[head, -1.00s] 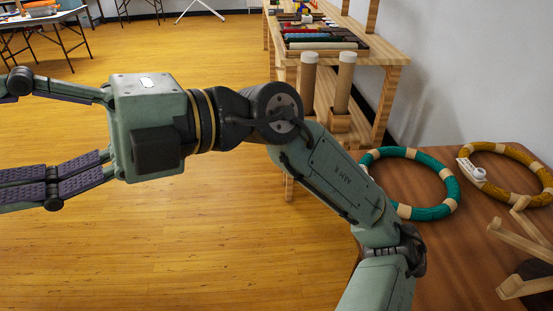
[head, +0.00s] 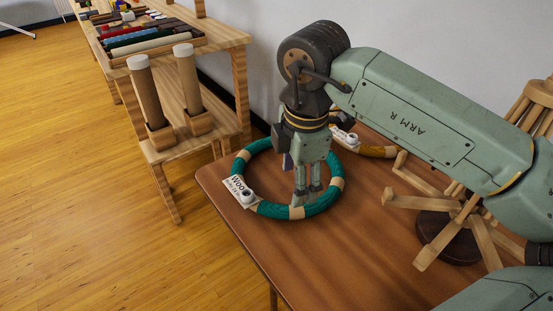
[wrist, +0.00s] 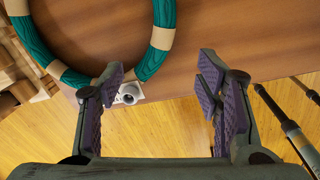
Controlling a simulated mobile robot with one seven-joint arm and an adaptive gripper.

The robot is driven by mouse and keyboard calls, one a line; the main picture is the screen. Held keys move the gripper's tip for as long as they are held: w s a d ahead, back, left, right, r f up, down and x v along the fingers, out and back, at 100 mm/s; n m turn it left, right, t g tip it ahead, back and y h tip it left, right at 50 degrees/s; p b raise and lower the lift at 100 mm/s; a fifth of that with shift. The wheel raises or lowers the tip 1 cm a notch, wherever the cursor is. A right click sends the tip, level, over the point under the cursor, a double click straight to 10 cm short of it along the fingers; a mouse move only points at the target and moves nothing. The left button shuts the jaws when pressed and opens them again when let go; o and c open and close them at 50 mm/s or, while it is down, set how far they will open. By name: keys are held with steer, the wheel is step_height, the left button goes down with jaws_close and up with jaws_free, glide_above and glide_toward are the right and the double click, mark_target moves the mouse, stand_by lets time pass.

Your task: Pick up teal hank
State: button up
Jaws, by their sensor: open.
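The teal hank (head: 272,209) is a ring bound with tan bands, lying on the brown table near its left corner. A white tag (head: 240,190) with a round white piece is on its left side. My gripper (head: 307,198) points down over the ring's near right part in the head view; whether it touches cannot be told. In the wrist view the hank (wrist: 151,62) shows at upper left, partly behind the left finger, with its tag (wrist: 128,94) beside that finger. My gripper (wrist: 160,78) is open, with nothing seen held between the fingers.
A mustard hank (head: 378,151) with a white tag lies behind, partly hidden by my arm. A wooden winder (head: 445,215) with several pegs stands to the right. A wooden shelf (head: 225,45) with rolls and tubes stands at left. The table front (head: 340,260) is clear.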

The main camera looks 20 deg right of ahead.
glide_above(293, 209)
steer(key=f, duration=0.5)
steer(key=shift+s+f+p, duration=0.1)
steer(key=shift+s+p, duration=0.2)
steer(key=shift+s, duration=0.05)
steer(key=shift+w+d+f+p, duration=0.1)
steer(key=shift+w+f+p, duration=0.15)
steer(key=shift+f, duration=0.6)
steer(key=shift+w+d+f+p, duration=0.15)
steer(key=shift+f+p, duration=0.15)
steer(key=shift+f, duration=0.6)
steer(key=shift+w+a+f+p, duration=0.1)
steer(key=shift+w+f+p, duration=0.15)
steer(key=shift+f, duration=0.6)
steer(key=shift+c, duration=0.5)
jaws_close()
